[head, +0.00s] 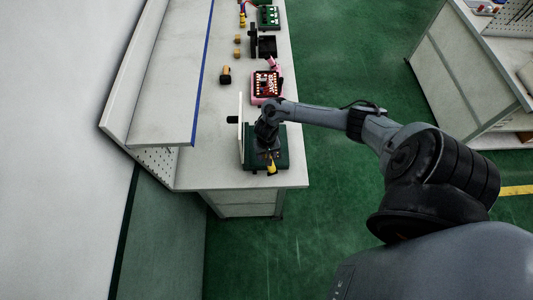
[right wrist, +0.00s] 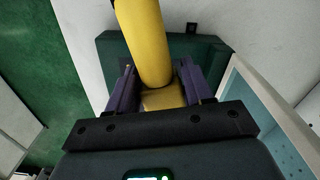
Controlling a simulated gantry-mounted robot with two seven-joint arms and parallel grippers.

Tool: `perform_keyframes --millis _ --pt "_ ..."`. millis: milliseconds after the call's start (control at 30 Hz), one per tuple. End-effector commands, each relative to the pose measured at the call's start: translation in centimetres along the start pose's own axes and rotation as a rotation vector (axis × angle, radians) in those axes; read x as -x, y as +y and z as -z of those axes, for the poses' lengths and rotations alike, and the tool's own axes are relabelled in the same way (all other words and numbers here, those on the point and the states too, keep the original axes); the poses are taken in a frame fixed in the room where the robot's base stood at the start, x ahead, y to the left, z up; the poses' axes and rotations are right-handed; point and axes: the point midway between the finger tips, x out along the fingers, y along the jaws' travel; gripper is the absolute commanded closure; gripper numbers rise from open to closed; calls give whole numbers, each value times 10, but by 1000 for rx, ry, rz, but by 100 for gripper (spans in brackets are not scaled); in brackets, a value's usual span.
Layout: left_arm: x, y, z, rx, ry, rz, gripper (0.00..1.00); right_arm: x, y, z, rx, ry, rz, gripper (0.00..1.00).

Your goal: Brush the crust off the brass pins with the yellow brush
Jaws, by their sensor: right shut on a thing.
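My right gripper (head: 268,150) is over the dark green block (head: 285,157) at the near end of the bench. It is shut on the yellow brush (head: 271,168). In the right wrist view the yellow brush (right wrist: 146,42) stands up between the two purple fingers of the right gripper (right wrist: 158,88), with the green block (right wrist: 112,50) behind it. The brush's bristles cannot be made out. I cannot make out the brass pins or any crust for certain; the gripper and arm cover part of the block. My left gripper is out of view.
A white upright panel (head: 240,128) stands at the block's left side. Beyond it is a pink tray (head: 257,88) with small orange and white parts. A black-and-orange item (head: 225,75) and a black box (head: 267,46) lie farther back. A blue-edged shelf (head: 175,70) overhangs the left.

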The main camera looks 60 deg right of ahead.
Motion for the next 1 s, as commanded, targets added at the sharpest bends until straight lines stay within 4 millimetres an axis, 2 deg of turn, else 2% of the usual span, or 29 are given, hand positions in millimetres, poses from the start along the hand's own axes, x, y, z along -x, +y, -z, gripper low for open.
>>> perform_keyframes --millis 33,300,867,1000 --pt "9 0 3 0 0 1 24 8 0 0 0 -1 0 82" --pt "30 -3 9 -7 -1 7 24 24 1 0 0 0 -1 82" --pt "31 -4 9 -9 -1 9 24 25 -1 -1 -23 0 0 82" --pt "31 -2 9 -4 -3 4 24 27 -12 -16 -57 -1 0 82"
